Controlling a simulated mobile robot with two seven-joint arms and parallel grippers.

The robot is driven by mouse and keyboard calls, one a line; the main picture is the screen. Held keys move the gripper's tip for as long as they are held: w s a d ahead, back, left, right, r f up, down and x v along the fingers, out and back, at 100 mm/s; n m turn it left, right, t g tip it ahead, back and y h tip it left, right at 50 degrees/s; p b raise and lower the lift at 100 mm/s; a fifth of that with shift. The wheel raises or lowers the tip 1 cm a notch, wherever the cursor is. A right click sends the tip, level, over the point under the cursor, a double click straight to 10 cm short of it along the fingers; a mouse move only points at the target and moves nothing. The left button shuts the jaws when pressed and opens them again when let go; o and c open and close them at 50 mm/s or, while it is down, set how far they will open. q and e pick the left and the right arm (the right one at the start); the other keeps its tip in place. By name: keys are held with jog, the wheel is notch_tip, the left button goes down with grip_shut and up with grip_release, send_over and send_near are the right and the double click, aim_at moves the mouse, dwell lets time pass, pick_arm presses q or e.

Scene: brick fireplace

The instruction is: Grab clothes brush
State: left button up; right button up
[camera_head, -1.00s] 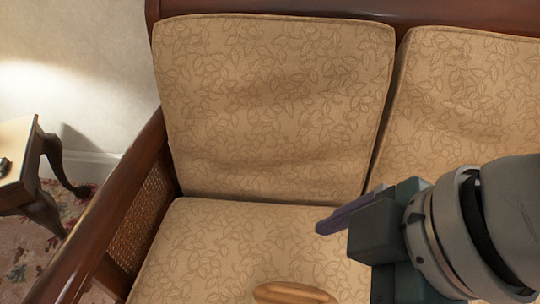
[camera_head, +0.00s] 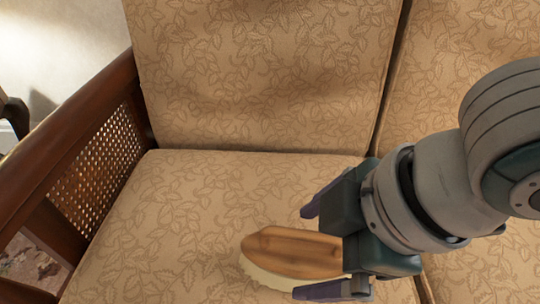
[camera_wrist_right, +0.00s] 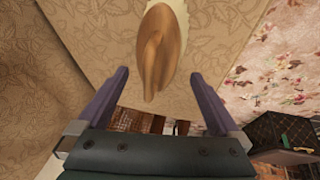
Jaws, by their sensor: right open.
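The clothes brush (camera_head: 290,250) has a wooden back and pale bristles. It lies on the seat cushion (camera_head: 200,200) of the sofa, bristles down. My right gripper (camera_head: 308,252) is open at the brush's right end, with one finger on the far side and one on the near side in the head view. In the right wrist view the brush (camera_wrist_right: 164,50) is ahead of the open gripper (camera_wrist_right: 158,90), its narrow handle end pointing back between the two purple fingers. I cannot tell how high the fingers are above the cushion. My left gripper is not in view.
The sofa's wooden armrest with a cane panel (camera_head: 100,170) stands at the left. A patterned back cushion (camera_head: 265,75) rises behind the seat. The seat left of the brush is clear. A floral rug (camera_wrist_right: 285,60) and a dark box (camera_wrist_right: 285,135) show in the right wrist view.

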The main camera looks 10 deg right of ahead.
aim_at(294, 252)
jog(key=b+x, duration=0.3)
jog(key=x, duration=0.1)
jog(key=shift+w+a+f, duration=0.1)
jog(key=shift+w, duration=0.05)
jog(key=c, duration=1.3)
